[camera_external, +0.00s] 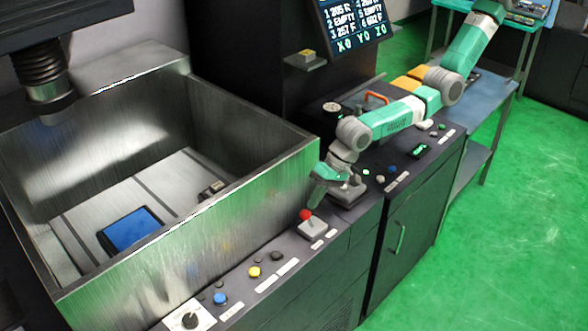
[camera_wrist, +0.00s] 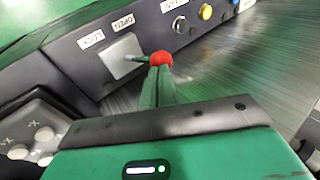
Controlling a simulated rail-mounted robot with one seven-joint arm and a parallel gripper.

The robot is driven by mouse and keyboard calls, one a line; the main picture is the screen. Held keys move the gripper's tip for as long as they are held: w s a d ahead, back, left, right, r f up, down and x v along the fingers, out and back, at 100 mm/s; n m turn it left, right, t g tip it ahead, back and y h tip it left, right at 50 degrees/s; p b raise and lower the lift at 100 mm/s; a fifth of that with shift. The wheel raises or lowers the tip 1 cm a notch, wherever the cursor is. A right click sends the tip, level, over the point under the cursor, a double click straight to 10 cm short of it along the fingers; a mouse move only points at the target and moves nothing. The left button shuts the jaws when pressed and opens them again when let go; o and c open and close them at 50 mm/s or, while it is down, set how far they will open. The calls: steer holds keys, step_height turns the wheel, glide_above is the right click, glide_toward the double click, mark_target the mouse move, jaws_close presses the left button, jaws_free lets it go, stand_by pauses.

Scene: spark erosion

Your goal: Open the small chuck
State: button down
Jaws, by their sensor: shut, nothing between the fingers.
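A lever with a red ball knob (camera_external: 306,215) rises from a pale square plate (camera_external: 311,228) on the front control panel. In the wrist view the red knob (camera_wrist: 161,59) sits right at the tips of my gripper (camera_wrist: 158,72), whose fingers are closed together with nothing between them. Whether they touch the knob I cannot tell. The lever plate (camera_wrist: 118,57) has labels reading OPEN (camera_wrist: 123,22) and LOCK (camera_wrist: 91,39) beside it. I cannot tell which part is the small chuck itself.
A metal tank (camera_external: 190,235) with a blue block (camera_external: 130,231) and a small grey fixture (camera_external: 212,189) inside stands left of the lever. Yellow (camera_external: 254,271) and blue (camera_external: 220,298) buttons line the panel. A joystick box (camera_wrist: 35,125) is close beside my gripper.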

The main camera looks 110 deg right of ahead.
steer(key=p+v, duration=0.2)
steer(key=v, duration=1.1)
steer(key=shift+p, duration=0.4)
